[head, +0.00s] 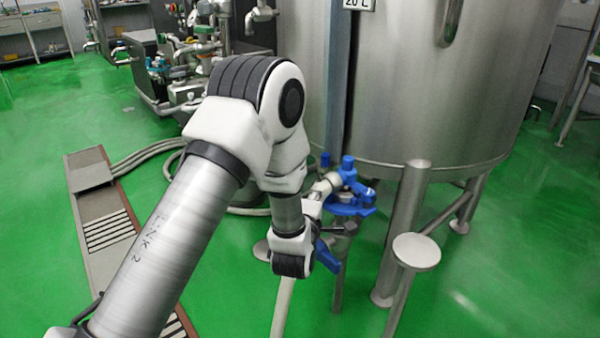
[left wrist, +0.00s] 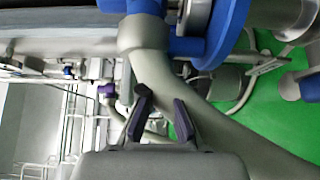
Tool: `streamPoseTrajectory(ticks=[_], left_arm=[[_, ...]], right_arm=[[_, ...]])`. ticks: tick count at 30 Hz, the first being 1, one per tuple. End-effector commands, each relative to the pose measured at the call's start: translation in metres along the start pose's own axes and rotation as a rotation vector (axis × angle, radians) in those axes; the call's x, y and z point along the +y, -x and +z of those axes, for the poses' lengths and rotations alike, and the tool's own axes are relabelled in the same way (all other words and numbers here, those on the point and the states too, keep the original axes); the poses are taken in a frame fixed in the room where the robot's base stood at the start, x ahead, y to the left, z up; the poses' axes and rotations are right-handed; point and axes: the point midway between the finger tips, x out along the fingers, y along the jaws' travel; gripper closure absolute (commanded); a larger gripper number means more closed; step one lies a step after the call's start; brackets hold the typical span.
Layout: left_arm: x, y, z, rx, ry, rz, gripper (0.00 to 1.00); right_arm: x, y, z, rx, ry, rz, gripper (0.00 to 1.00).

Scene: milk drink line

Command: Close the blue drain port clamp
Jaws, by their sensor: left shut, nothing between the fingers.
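The blue drain port clamp (head: 350,195) sits on the drain fitting at the lower edge of the big steel tank. In the left wrist view, a blue ring (left wrist: 226,35) of the drain port stands at the top right, with a blue part beside the grey pipe (left wrist: 150,62). In the head view my left gripper (head: 338,229) is just below the clamp, partly hidden by my own wrist. I cannot tell if it touches anything. My right gripper is out of view.
The steel tank (head: 440,80) fills the upper right, with a steel leg (head: 405,225) right of the drain. A round white-topped post (head: 416,250) stands in front. A floor drain channel (head: 100,215) and hoses lie at left. Open green floor is at the lower right.

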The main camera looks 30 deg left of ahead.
Motion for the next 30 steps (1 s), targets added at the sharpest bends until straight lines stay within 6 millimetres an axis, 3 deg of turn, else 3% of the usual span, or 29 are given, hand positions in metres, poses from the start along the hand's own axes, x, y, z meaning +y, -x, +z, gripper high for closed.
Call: streamPoseTrajectory(ticks=[30], left_arm=[[-0.0005,-0.0016,0.0082,-0.01,-0.003,-0.001,1.0]], right_arm=[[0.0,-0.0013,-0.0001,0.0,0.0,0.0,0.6]])
